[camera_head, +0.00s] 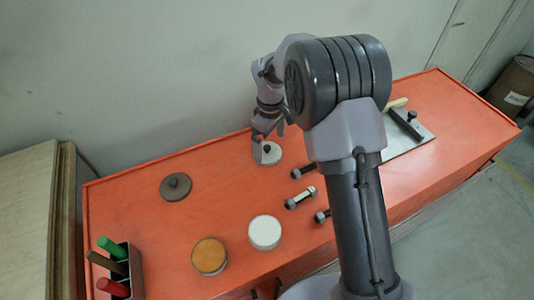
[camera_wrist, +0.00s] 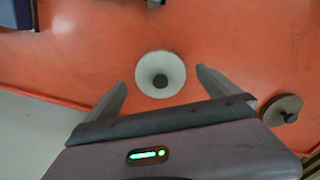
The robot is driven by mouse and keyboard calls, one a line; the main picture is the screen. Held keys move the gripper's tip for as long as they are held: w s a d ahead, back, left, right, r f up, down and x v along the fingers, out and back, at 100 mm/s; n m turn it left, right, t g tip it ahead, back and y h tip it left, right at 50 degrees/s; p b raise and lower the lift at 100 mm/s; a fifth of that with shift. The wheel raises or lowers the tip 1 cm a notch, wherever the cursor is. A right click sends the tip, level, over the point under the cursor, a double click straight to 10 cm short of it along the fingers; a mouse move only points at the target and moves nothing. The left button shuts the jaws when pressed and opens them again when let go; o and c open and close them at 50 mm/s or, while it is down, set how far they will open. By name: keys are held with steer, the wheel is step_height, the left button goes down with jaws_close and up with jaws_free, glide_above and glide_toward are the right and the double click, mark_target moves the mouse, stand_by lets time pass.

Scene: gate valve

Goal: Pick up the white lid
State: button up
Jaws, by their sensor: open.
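The white lid (camera_head: 270,158) is a pale round disc with a dark knob in its middle. It lies flat on the orange bench top near the back edge. In the wrist view the white lid (camera_wrist: 161,62) shows whole, with its dark knob facing me. My gripper (camera_head: 269,140) is open and empty, just above the lid, with a finger covering the lid's left edge in the head view. In the wrist view my gripper (camera_wrist: 161,80) has one finger on each side of the lid. The remaining height above the lid is hard to tell.
A brown lid (camera_head: 176,187) with a knob lies to the left. A white-topped round container (camera_head: 265,232) and an orange-topped one (camera_head: 209,254) stand nearer the front. Several bolts (camera_head: 301,198) lie to the right. A holder (camera_head: 136,270) with coloured handles stands at front left.

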mark_target(271, 154)
step_height(271, 154, down, 4)
steer(key=shift+d+f+b, duration=0.1)
steer(key=shift+d+b, duration=0.05)
steer(key=shift+b, duration=0.3)
steer(key=shift+c, duration=0.7)
steer(key=c, duration=1.1)
